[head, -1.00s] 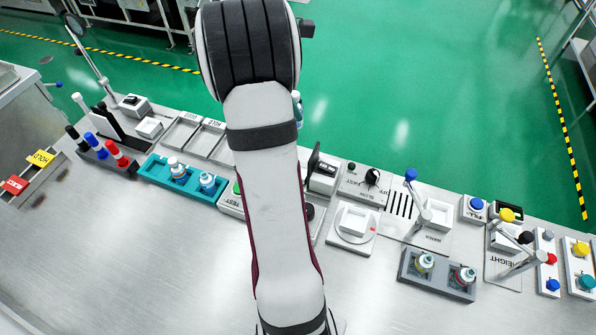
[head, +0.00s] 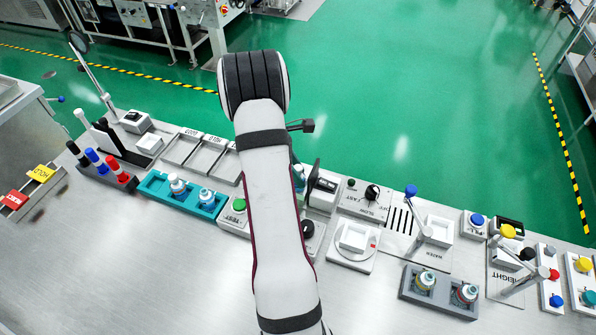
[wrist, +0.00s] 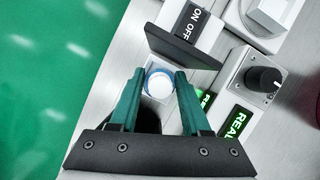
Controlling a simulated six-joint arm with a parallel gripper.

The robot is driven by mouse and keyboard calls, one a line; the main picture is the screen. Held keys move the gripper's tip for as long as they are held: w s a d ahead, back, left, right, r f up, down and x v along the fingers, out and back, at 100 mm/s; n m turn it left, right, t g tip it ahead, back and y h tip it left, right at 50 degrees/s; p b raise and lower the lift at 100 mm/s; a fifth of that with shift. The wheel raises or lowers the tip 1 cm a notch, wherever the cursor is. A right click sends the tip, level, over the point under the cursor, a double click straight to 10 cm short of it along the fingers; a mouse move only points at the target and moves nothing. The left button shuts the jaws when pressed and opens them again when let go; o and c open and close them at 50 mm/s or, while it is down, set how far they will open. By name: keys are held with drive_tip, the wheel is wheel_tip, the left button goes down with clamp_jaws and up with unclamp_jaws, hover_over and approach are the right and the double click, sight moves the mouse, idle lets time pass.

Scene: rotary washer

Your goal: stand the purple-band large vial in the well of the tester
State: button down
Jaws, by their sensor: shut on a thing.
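My gripper (wrist: 160,88) is shut on a vial (wrist: 160,84) in the wrist view. The vial shows a white cap with a blue ring around it, seen from above; its band is hidden. Its lower part lies over or in a pale square block (wrist: 154,104) beside an upright dark plate (wrist: 182,47); I cannot tell how deep it sits. The tester (head: 233,221), with a green button, stands partly behind my arm in the head view. In the head view my arm covers most of the gripper and the vial.
A teal rack (head: 152,189) with white-capped vials is left of the tester. A grey rack (head: 414,298) with vials is at the right. A box with a switch (wrist: 190,24) and a black knob (wrist: 263,79) lie near the gripper. The front bench is clear.

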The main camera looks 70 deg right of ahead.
drive_tip(key=shift+f, duration=0.1)
drive_tip(key=shift+c, duration=1.8)
unclamp_jaws()
drive_tip(key=v, duration=1.2)
drive_tip(key=w+a+r+m+t, duration=0.1)
drive_tip(key=w+a+r+m, duration=0.15)
drive_tip(key=a, duration=0.65)
drive_tip(key=w+a+r+m+t, duration=0.1)
drive_tip(key=w+a+r, duration=0.25)
drive_tip(key=a, duration=0.55)
drive_tip(key=s+a+m+y, duration=0.1)
drive_tip(key=s+a, duration=0.3)
drive_tip(key=a, duration=0.4)
drive_tip(key=s+a+m+t+y, duration=0.1)
drive_tip(key=s+a+m, duration=0.2)
drive_tip(key=a, duration=0.4)
drive_tip(key=s+a+m+y, duration=0.1)
drive_tip(key=s+a+m, duration=0.1)
drive_tip(key=s+a, duration=0.3)
drive_tip(key=a, duration=0.3)
drive_tip(key=shift+s+a+f+m+t+y, duration=0.15)
drive_tip(key=shift+s+a+m+t+y, duration=0.15)
drive_tip(key=shift+s+a+m+t, duration=0.1)
